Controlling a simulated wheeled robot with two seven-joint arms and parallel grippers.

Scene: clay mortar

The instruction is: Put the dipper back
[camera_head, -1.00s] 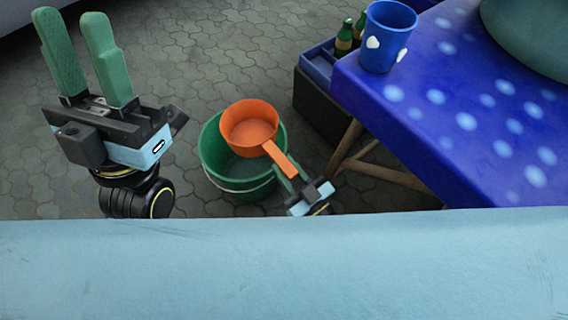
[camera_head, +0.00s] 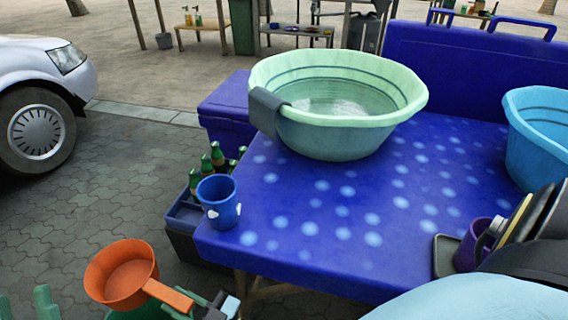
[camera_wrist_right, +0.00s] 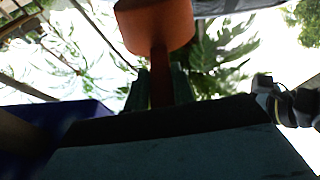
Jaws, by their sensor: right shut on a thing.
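My right gripper (camera_head: 205,305) is shut on the handle of the orange dipper (camera_head: 122,277) and holds it in the air at the lower left, beside the blue table. The handle (camera_wrist_right: 160,75) is between its fingers in the wrist view, with the dipper's cup (camera_wrist_right: 155,25) beyond them. The green bucket (camera_head: 138,313) is below the dipper, mostly cut off by the frame. Fingers of my left gripper (camera_head: 25,305) show at the bottom left corner, apart and empty. A pale green tub (camera_head: 345,140) with some water stands on the table, a dark grey piece over its rim.
A crate (camera_head: 183,222) of green bottles sits beside the table. A light blue tub (camera_head: 540,155), a purple mug (camera_head: 468,252) and racked plates are at right. A white car stands at left.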

